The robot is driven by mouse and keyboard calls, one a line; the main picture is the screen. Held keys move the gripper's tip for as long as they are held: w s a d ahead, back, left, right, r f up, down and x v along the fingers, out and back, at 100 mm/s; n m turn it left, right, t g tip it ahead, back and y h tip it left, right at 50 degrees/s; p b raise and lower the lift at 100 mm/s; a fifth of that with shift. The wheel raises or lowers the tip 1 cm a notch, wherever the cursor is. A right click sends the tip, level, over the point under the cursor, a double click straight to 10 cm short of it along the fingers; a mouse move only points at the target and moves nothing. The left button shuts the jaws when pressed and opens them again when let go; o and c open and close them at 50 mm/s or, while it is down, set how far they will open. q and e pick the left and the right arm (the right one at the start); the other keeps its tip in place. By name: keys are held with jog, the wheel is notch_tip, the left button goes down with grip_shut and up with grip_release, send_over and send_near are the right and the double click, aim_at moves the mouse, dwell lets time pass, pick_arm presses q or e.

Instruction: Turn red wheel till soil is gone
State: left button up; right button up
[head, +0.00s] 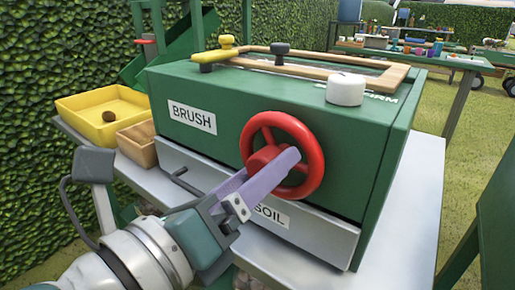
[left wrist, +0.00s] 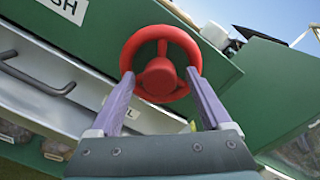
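The red wheel (head: 312,170) is mounted on the front of a green machine (head: 270,90), above a silver drawer (head: 320,232) labelled SOIL. My left gripper (head: 270,164) is at the wheel, its lilac fingers reaching to its face. In the left wrist view, the wheel (left wrist: 160,38) lies between and beyond the spread fingers (left wrist: 161,75), with one tip near each side of the rim. The gripper is open; I cannot tell whether the tips touch the rim. No loose soil can be made out. My right gripper is not in view.
A yellow tray (head: 70,108) with a brown round object (head: 109,116) and a wooden box (head: 131,151) stand left of the machine. A white knob (head: 346,89) and a wooden frame (head: 310,69) are on its top. A dark drawer handle (head: 187,184) sticks out beside my arm.

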pick_arm(q)
jog(key=b+v, duration=0.1)
jog(key=v, duration=0.9)
jog(key=shift+b, duration=0.35)
jog(key=shift+w, duration=0.1)
dwell(0.4)
